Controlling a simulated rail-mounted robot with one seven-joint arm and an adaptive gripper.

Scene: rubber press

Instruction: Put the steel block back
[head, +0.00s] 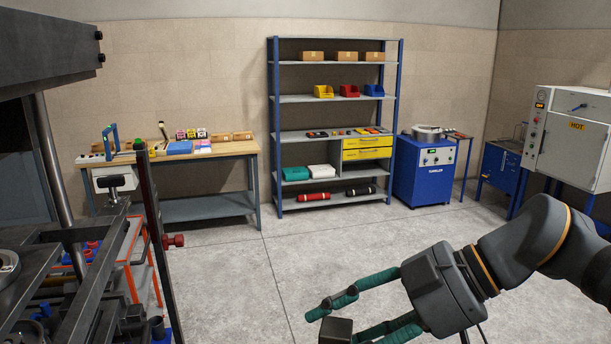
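My gripper (362,308), with teal fingers and a dark grey palm, is at the bottom right of the head view, over open floor. A dark grey block (337,331), which looks like the steel block, is at its fingertips. The fingers reach to it from above and from the right, and it appears held between them, clear of any surface. The bottom edge of the picture cuts off the block's lower part and part of the lower finger, so the full contact is hidden.
Dark press framework (100,265) fills the left, beside an orange-framed cart (137,262). Behind are a workbench (232,149), blue-posted shelves (335,97), a blue tumbler cabinet (424,178) and a hot oven (577,140). The middle floor (320,235) is clear.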

